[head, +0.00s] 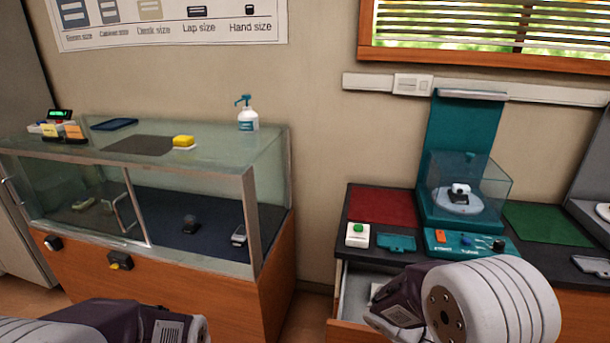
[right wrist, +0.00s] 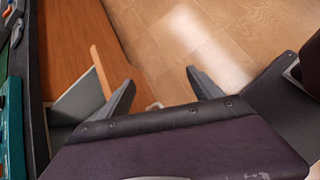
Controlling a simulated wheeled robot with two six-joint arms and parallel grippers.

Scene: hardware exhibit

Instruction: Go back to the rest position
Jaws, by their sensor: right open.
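My right gripper (right wrist: 162,88) is open and empty in the right wrist view, its two grey fingers apart above the wooden floor. One finger appears close to the open drawer (right wrist: 82,105); whether they touch cannot be told. In the head view my right arm stands in front of the dark counter at the lower right, and its fingers are hidden. Part of my left arm shows at the lower left edge of the head view, in front of the display case; its gripper fingers are out of the picture.
The open drawer (head: 350,295) juts out under the dark counter (head: 348,251). The counter holds a teal machine (head: 468,243) with a clear cover, a red mat (head: 382,206) and a green mat (head: 545,224). A glass display case (head: 272,232) stands left, with a pump bottle (head: 247,117) on top.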

